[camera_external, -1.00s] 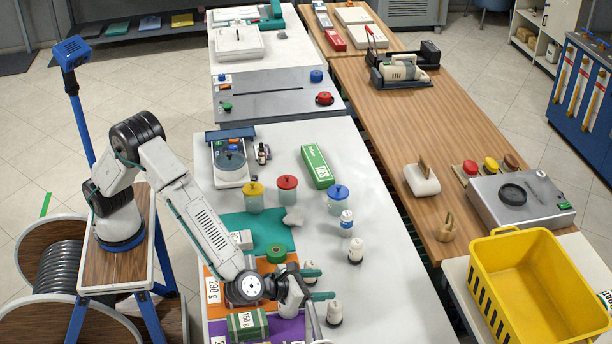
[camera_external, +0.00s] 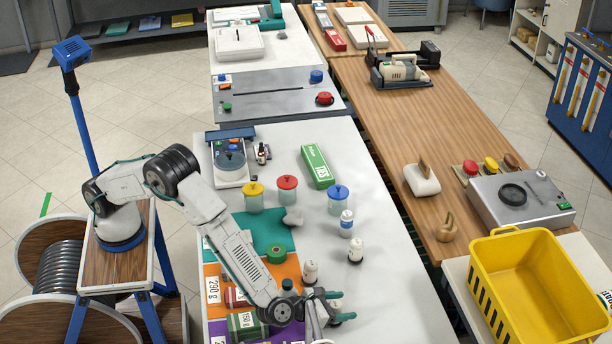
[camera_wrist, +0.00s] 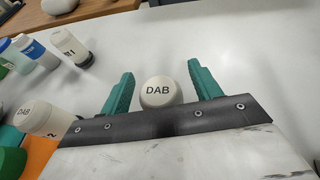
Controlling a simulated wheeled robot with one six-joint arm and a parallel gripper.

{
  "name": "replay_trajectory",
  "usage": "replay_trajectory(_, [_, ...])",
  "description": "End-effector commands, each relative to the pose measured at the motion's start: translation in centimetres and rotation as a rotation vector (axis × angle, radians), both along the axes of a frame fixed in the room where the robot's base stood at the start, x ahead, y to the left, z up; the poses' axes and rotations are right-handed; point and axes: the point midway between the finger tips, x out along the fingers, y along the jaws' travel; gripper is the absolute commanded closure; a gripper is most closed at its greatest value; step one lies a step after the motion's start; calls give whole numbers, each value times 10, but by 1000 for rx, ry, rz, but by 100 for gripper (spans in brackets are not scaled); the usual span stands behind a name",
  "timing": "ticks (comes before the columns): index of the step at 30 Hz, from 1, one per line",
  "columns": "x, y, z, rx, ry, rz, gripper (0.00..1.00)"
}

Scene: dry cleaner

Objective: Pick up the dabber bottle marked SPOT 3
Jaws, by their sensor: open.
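A white dabber bottle (camera_external: 335,305) stands at the near right part of the white table. In the wrist view its round cap (camera_wrist: 160,91), printed DAB, shows between my fingers; its number is hidden. My gripper (camera_wrist: 161,70) is open, with one green finger on each side of this bottle; contact cannot be told. In the external view my gripper (camera_external: 337,305) is low at the same bottle. Another dabber bottle (camera_external: 310,272) stands to its upper left; the wrist view shows one marked 2 (camera_wrist: 46,119). A further white bottle (camera_external: 356,250), seemingly marked 1 in the wrist view (camera_wrist: 70,46), stands farther back.
A blue-labelled bottle (camera_external: 346,224) and lidded jars, one blue-lidded (camera_external: 338,199), stand behind. Coloured mats with weights and a green roll (camera_external: 277,254) lie left. A yellow basket (camera_external: 535,290) stands far right. The white table right of the bottle is clear.

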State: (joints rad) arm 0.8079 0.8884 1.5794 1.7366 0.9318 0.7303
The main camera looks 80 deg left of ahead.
Motion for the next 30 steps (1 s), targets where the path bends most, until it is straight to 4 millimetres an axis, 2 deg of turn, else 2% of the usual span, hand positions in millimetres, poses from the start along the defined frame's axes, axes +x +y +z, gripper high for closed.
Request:
replay_trajectory(6, [4, 0, -1, -1, -1, -1, 37])
replay_trajectory(7, [3, 0, -1, -1, -1, -1, 40])
replay_trajectory(12, [3, 0, -1, -1, -1, 0, 87])
replay_trajectory(20, [3, 0, 0, -1, -1, -1, 88])
replay_trajectory(23, [3, 0, 6, -3, -3, 0, 88])
replay_trajectory(30, [3, 0, 51, -4, -4, 1, 88])
